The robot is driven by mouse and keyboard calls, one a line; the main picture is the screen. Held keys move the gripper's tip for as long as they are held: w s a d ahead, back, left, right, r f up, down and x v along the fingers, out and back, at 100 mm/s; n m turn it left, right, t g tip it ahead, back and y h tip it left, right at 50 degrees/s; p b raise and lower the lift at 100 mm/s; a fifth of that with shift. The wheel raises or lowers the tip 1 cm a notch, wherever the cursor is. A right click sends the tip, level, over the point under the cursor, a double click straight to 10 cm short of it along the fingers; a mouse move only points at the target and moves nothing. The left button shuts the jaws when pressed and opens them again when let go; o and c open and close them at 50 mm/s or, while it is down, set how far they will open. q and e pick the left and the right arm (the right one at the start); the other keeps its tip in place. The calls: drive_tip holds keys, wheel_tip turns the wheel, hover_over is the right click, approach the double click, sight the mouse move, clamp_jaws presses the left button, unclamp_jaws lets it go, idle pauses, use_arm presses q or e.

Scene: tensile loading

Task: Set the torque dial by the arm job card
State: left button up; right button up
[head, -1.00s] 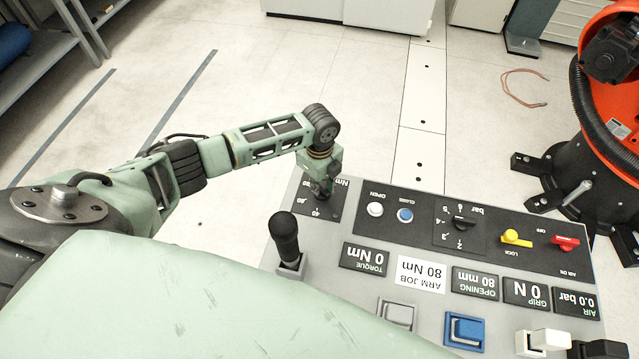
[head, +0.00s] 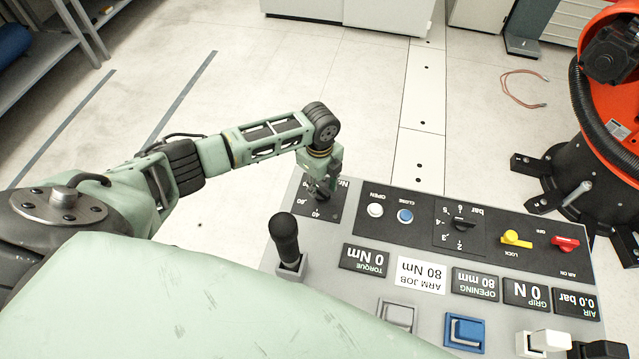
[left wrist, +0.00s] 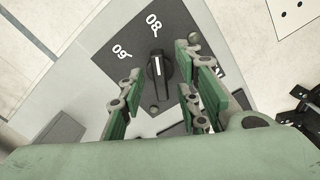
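The torque dial is a black knob (left wrist: 158,72) with a white line on a dark plate (left wrist: 185,25). The numbers 80 and 60 show beside it in the left wrist view, and the white line runs roughly towards the 80. My left gripper (left wrist: 158,84) is open, with its green fingers on either side of the knob. I cannot tell whether they touch it. In the head view the left gripper (head: 319,181) covers much of the dial. The arm job card (head: 420,274) reads 80 Nm. The torque display (head: 366,260) reads 0 Nm. My right gripper is out of view.
A black-handled lever (head: 286,240) stands close to the dial on the panel. White and blue buttons (head: 405,215), a bar knob (head: 461,224), and yellow (head: 516,237) and red (head: 565,243) handles lie to the right. An orange machine (head: 612,90) stands at far right.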

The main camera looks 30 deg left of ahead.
sight(320, 188)
use_arm(q)
wheel_tip(320, 188, up, 11)
drive_tip(key=shift+r, duration=0.2)
idle(0.3)
drive_tip(key=shift+f, duration=0.1)
